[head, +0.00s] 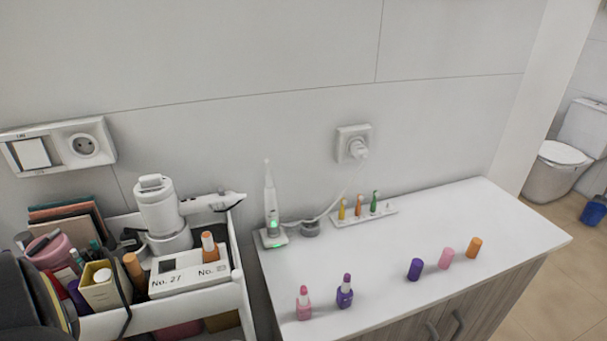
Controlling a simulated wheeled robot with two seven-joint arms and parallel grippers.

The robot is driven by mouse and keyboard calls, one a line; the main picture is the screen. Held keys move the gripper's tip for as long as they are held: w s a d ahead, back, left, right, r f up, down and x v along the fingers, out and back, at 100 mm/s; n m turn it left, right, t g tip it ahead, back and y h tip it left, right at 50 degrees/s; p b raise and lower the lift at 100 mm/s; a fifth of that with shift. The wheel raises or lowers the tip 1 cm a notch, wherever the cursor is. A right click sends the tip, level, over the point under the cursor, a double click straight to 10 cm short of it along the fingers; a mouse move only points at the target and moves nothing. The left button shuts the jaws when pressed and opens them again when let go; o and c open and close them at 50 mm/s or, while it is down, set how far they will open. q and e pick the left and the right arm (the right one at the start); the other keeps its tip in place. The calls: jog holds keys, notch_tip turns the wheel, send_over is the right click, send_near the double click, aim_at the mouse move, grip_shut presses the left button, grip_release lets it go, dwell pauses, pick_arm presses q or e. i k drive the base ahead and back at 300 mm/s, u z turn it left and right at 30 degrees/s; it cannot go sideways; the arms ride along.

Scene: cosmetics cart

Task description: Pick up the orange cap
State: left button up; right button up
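The orange cap (474,247) stands on the white counter top (400,270), near its front edge at the right. A pink cap (446,258) and a purple cap (415,269) stand to its left in a slanting row, with small gaps between them. A small bottle with an orange top (209,246) stands on the cart at the left, by white boxes. Neither of my grippers shows in the head view.
A pink bottle (303,303) and a purple bottle (344,291) stand at the counter's front left. An electric toothbrush (271,205) and a rack of brush heads (364,213) stand along the wall. The crowded white cart (235,292) is at the left. The counter's middle is clear.

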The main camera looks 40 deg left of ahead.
aim_at(475, 245)
jog(key=u, duration=0.5)
jog(key=k, duration=0.6)
jog(key=u, duration=1.2)
jog(key=i, duration=0.75)
jog(key=z, duration=0.35)
jog(key=k, duration=0.5)
jog(key=z, duration=2.45)
jog(key=i, duration=1.95)
jog(key=u, duration=0.2)
